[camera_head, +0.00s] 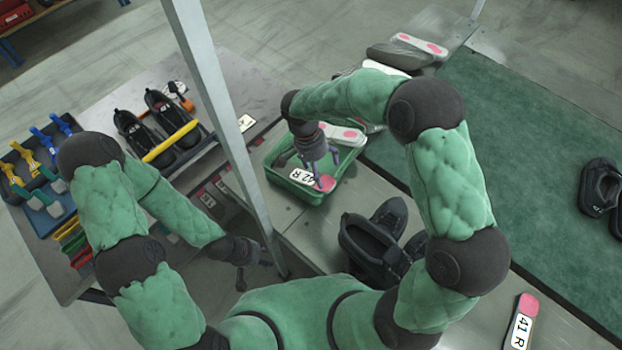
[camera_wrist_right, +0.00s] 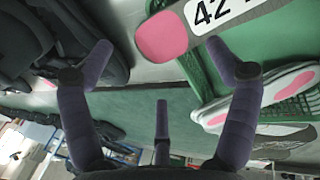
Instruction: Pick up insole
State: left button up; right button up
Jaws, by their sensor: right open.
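The insole marked 42 R (camera_head: 302,178) has a pink end and lies at the near side of the green crate (camera_head: 283,187); I cannot tell if it rests on the rim. My right gripper (camera_head: 320,165) hangs open just above it. In the right wrist view, the insole's pink end (camera_wrist_right: 162,37) shows beyond the spread fingers of my right gripper (camera_wrist_right: 158,60), with nothing held. Another insole, 41 R (camera_head: 521,325), lies on the bench at bottom right. My left gripper (camera_head: 262,257) is low beside the post, and its fingers are too small to read.
More pale insoles (camera_head: 345,134) lie at the back of the crate. Black shoes (camera_head: 378,240) stand close in front of it. A metal post (camera_head: 215,95) rises left of the crate. A green mat (camera_head: 520,130) spreads to the right. A side table holds shoes (camera_head: 165,118) and tools.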

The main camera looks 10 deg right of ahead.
aim_at(325, 182)
jog(key=shift+b+x, duration=0.65)
jog(key=shift+x, duration=2)
jog(key=shift+w, duration=0.15)
jog(key=c, duration=1.1)
